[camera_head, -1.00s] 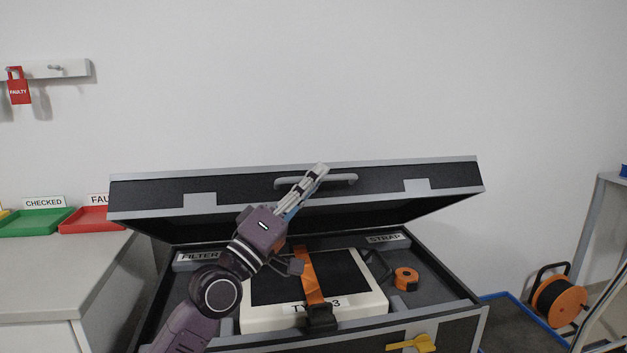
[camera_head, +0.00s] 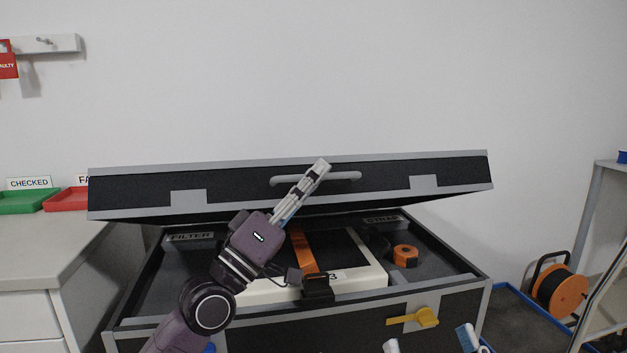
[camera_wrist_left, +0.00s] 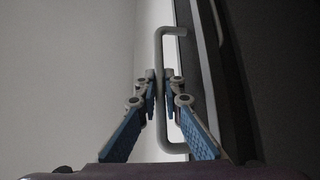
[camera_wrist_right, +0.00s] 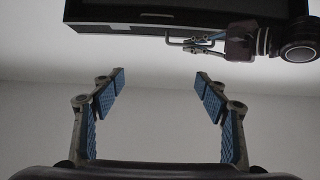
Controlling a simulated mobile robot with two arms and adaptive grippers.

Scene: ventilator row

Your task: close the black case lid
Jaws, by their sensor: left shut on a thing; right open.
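The black case (camera_head: 265,328) with grey edges stands open in the head view. Its lid (camera_head: 240,185) is tilted partway down over the case. A grey handle (camera_head: 345,177) runs along the lid's front. My left gripper (camera_head: 318,168) is shut on this handle; the left wrist view shows the handle (camera_wrist_left: 159,50) between its fingers. My right gripper (camera_wrist_right: 160,85) is open and empty below the lid's level in its wrist view, with the lid (camera_wrist_right: 120,18) and my left gripper beyond it. Only its fingertips (camera_head: 430,343) show at the bottom of the head view.
Inside the case lie a white unit (camera_head: 370,277) with an orange strap (camera_head: 303,255) and an orange roll (camera_head: 405,256). A yellow latch (camera_head: 425,317) is on the case front. A counter (camera_head: 45,250) stands left; a cable reel (camera_head: 560,293) sits right.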

